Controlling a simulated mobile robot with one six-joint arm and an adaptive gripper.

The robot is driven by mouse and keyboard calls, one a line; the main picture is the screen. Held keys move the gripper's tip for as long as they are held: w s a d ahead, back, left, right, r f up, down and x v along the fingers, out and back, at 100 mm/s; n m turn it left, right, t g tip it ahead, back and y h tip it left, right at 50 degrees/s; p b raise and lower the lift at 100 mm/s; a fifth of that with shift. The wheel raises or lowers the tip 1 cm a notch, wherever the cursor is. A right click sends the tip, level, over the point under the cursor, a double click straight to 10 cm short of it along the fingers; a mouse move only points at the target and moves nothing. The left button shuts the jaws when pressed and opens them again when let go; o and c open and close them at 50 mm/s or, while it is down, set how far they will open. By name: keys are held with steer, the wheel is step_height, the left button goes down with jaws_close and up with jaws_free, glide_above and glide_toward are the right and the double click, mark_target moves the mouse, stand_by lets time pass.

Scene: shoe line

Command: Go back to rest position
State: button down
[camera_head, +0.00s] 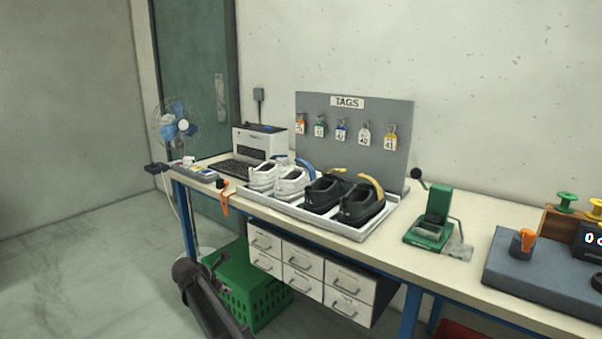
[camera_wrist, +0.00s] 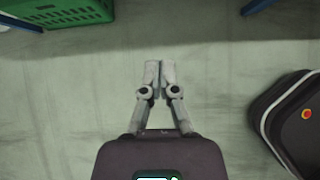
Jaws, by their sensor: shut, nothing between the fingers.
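My gripper (camera_wrist: 158,68) points down over the bare floor in the wrist view. Its two grey fingers lie together with nothing between them. In the head view my dark arm shows at the bottom, in front of the green crate (camera_head: 262,297), below the height of the tabletop. The gripper's fingers cannot be made out in the head view. The workbench (camera_head: 484,217) stands beyond the arm, and the gripper is apart from it.
A tray (camera_head: 300,216) on the bench holds white shoes (camera_head: 279,178) and black shoes (camera_head: 342,200). A green press (camera_head: 434,222) stands to its right. Drawers (camera_head: 315,269) hang under the bench. The floor (camera_head: 85,270) at left is clear.

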steer(key=s+d+f+m+g+y, duration=0.1)
steer(key=s+d+m, duration=0.3)
steer(key=d, duration=0.5)
steer(key=s+d+f+m+g, duration=0.1)
steer(key=s+d+m+g, duration=0.1)
steer(key=d+m, duration=0.45)
steer(key=s+d+f+m+g+y, duration=0.1)
steer(key=s+d+m, duration=0.25)
steer(key=d, duration=0.65)
steer(key=s+d+m+g+y, duration=0.2)
steer(key=s+d+m+y, duration=0.1)
steer(key=s+d+m, duration=1.15)
step_height(320, 180, up, 24)
steer(key=p, duration=2.5)
steer(key=shift+w+d, duration=0.15)
steer(key=shift+w, duration=0.15)
steer(key=shift+n, duration=0.25)
